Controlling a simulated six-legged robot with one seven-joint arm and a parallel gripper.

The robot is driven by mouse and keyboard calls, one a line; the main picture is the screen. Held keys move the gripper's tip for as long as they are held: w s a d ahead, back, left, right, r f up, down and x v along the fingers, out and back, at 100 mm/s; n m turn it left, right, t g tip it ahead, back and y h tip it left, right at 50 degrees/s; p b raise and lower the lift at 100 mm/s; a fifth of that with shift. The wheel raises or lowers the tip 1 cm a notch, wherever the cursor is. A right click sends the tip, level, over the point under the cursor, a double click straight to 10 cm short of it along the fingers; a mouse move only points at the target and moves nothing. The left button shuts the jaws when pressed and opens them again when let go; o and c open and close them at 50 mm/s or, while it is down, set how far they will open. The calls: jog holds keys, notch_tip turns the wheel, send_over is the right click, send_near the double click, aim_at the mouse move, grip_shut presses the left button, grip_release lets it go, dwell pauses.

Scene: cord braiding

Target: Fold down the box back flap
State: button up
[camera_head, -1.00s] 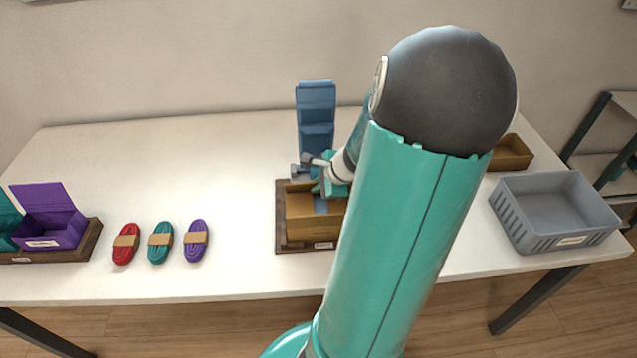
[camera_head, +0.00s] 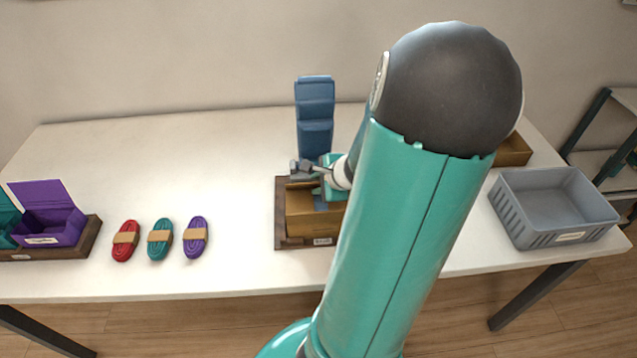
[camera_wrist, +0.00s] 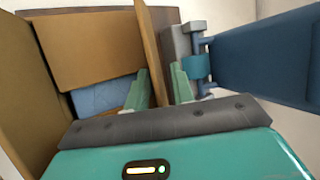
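The brown cardboard box (camera_head: 309,222) sits on a dark wooden base (camera_head: 280,228) at the middle of the table, partly hidden behind my arm. In the wrist view, a brown upright panel (camera_wrist: 149,35), seemingly the back flap, stands on edge between my two green fingers. My gripper (camera_wrist: 160,88) has one finger on each side of this flap, the left one very close to it. Whether both fingers press on it cannot be told. Another brown panel (camera_wrist: 88,45) is to the left, and something blue (camera_wrist: 98,98) shows inside the box. In the head view, my gripper (camera_head: 312,172) is at the box's back edge.
A tall blue stand (camera_head: 315,115) is just behind the box. Red (camera_head: 125,241), teal (camera_head: 160,239) and purple (camera_head: 195,237) cord bundles lie left. A purple box (camera_head: 46,218) is farther left. A grey bin (camera_head: 553,210) and brown tray (camera_head: 512,152) are at right.

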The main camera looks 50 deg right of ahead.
jog(key=shift+w, duration=0.1)
dwell(0.6)
jog(key=shift+w+r+g+y, duration=0.1)
jog(key=shift+w+g+y, duration=0.05)
jog(key=shift+g+y, duration=0.3)
